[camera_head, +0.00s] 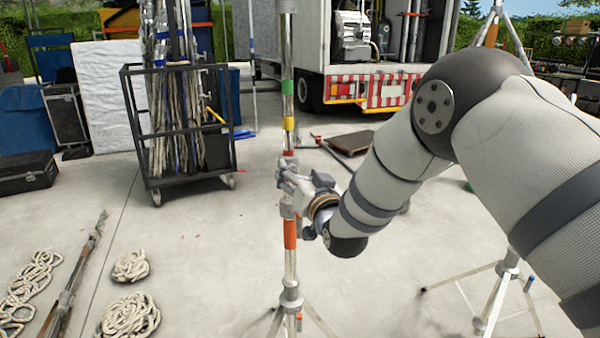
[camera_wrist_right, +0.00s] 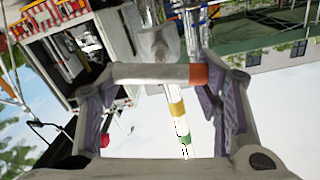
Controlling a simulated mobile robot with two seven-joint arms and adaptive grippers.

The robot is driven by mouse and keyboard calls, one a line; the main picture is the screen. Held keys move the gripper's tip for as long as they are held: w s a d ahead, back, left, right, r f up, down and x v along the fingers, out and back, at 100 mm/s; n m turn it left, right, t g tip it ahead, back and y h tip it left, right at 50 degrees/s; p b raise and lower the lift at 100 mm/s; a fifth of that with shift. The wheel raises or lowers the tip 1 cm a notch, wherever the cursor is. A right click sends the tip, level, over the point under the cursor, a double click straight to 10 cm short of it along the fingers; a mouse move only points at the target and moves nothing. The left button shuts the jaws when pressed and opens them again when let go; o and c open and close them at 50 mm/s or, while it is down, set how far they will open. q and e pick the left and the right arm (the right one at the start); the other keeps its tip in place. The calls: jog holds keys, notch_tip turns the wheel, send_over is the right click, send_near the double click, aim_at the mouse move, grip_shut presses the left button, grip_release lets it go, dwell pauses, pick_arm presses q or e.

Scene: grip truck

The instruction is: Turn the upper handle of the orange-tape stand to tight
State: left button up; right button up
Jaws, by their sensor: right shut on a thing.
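The orange-tape stand is a slim metal pole on tripod legs in the middle of the head view, with an orange tape band (camera_head: 290,233) below my right gripper. Green, yellow and red bands sit higher on the pole. My right gripper (camera_head: 288,183) is at the pole's collar, just above the orange tape, and hides most of the collar. In the right wrist view the fingers (camera_wrist_right: 163,105) are shut on the upper handle (camera_wrist_right: 150,73), a grey bar with an orange end lying across between them. How tight the handle is cannot be told. My left gripper is not in view.
A second tripod stand (camera_head: 497,300) is at the lower right. A black wheeled cart (camera_head: 187,172) with poles stands at left. Coiled ropes (camera_head: 130,316) and a black case (camera_head: 27,172) lie on the floor. A truck (camera_head: 375,92) is behind. Concrete between is mostly clear.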

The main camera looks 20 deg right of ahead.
jog(key=m, duration=0.3)
jog(key=shift+d+r+p, duration=0.1)
jog(key=shift+d+p, duration=0.05)
jog(key=shift+p, duration=0.15)
jog(key=m, duration=0.3)
jog(key=shift+d+f, duration=0.1)
jog(key=shift+f, duration=0.1)
jog(key=m, duration=0.3)
jog(key=shift+f+m, duration=0.15)
jog(key=shift+m, duration=0.25)
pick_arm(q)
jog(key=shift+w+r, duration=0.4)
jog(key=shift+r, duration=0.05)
pick_arm(e)
jog(key=shift+f+m, duration=0.1)
jog(key=shift+m, duration=1.5)
jog(key=o, duration=1.2)
